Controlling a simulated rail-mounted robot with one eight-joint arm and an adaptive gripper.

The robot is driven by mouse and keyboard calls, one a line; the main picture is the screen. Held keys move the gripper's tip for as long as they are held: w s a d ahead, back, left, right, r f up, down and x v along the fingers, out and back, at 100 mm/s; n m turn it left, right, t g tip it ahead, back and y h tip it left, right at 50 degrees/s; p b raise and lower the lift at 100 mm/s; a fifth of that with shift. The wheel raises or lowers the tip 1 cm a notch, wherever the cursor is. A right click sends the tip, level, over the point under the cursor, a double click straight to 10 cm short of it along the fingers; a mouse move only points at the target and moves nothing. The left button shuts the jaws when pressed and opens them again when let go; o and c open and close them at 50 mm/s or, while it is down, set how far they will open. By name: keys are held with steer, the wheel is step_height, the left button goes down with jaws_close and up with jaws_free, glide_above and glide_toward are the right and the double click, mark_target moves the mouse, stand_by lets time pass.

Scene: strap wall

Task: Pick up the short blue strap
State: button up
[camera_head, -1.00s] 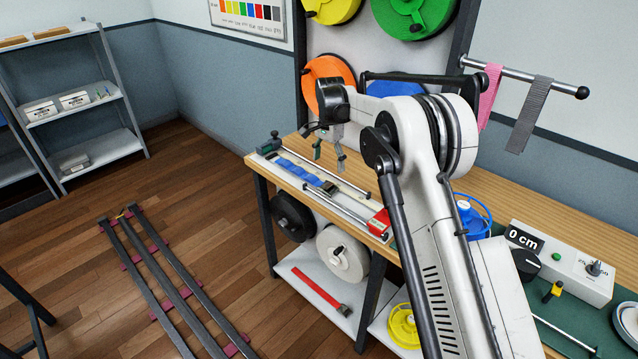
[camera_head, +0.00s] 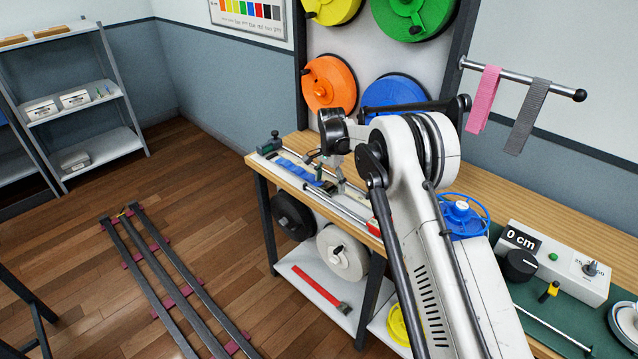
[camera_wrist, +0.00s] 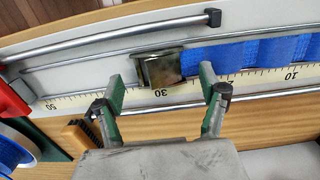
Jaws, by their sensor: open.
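The short blue strap (camera_head: 297,170) lies along the white measuring board on the workbench. In the wrist view the blue strap (camera_wrist: 240,55) runs to the right from its metal buckle (camera_wrist: 160,68), which sits near the 30 mark of the scale. My gripper (camera_head: 340,180) is over the board at the buckle end of the strap. In the wrist view my gripper (camera_wrist: 162,82) is open, with one green-padded finger on each side of the buckle in the picture. Nothing is held. I cannot tell the height of the fingertips above the board.
Metal rods (camera_wrist: 110,32) run along the board on both sides of the strap. A red block (camera_wrist: 12,100) and a blue reel (camera_wrist: 15,150) are at the left in the wrist view. A pink strap (camera_head: 484,98) and a grey strap (camera_head: 527,115) hang from a wall bar.

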steer(key=shift+c, duration=0.5)
steer(key=c, duration=1.4)
steer(key=shift+r, duration=0.1)
